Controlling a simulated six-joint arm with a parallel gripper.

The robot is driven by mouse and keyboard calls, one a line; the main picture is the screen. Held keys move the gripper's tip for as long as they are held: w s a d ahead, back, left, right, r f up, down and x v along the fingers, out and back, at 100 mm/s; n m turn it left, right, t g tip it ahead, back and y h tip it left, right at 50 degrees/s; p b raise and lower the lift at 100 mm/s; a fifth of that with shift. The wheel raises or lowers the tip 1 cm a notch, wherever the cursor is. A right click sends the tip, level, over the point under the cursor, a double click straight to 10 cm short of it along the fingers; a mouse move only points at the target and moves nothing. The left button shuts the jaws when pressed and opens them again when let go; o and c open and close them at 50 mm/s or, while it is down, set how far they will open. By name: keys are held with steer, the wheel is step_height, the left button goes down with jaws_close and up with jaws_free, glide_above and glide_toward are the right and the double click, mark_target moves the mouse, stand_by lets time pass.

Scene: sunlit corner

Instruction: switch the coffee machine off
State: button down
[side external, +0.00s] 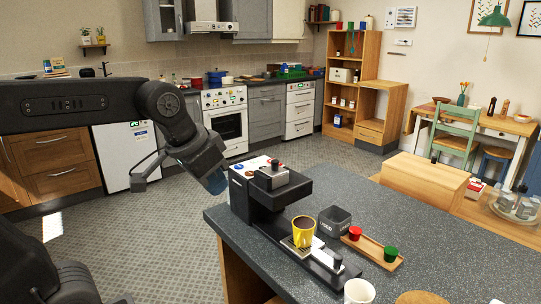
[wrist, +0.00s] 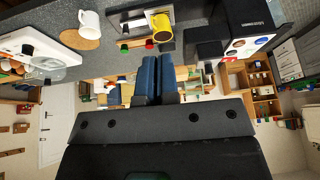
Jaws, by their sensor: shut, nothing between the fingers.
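The coffee machine (side external: 241,200) is black with a white top panel and stands at the left end of the grey counter. Its white panel (side external: 251,168) carries blue and red round marks and also shows at the upper right of the wrist view (wrist: 248,46). A yellow mug (side external: 303,235) of dark drink stands on the machine's front platform. My gripper (side external: 217,184) is shut and empty, just left of the machine in the side view, with a gap between. In the wrist view its blue fingers (wrist: 157,78) lie together, left of the panel. I cannot tell which control is the switch.
A dark box (side external: 334,220) and a wooden tray (side external: 378,254) with red and green cups stand beside the machine. A white mug (side external: 359,292) and a cork coaster (side external: 421,298) are at the near edge. The floor left of the counter (side external: 365,192) is clear.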

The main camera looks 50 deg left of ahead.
steer(key=w+a+r+g, duration=0.1)
steer(key=w+a+r, duration=0.2)
steer(key=w, duration=0.4)
steer(key=w+a+r, duration=0.3)
steer(key=w+a, duration=0.1)
steer(key=w, duration=0.3)
steer(key=w+a+f, duration=0.1)
steer(key=w+a, duration=1.1)
steer(key=shift+g, duration=0.4)
steer(key=shift+f, duration=0.15)
steer(key=x, duration=0.8)
steer(key=s+x, duration=0.1)
steer(key=x, duration=0.3)
steer(key=shift+w+a+f, duration=0.15)
steer(key=shift+a+f, duration=0.1)
steer(key=shift+f, duration=0.1)
steer(key=shift+a+f, duration=0.1)
steer(key=shift+f, duration=0.55)
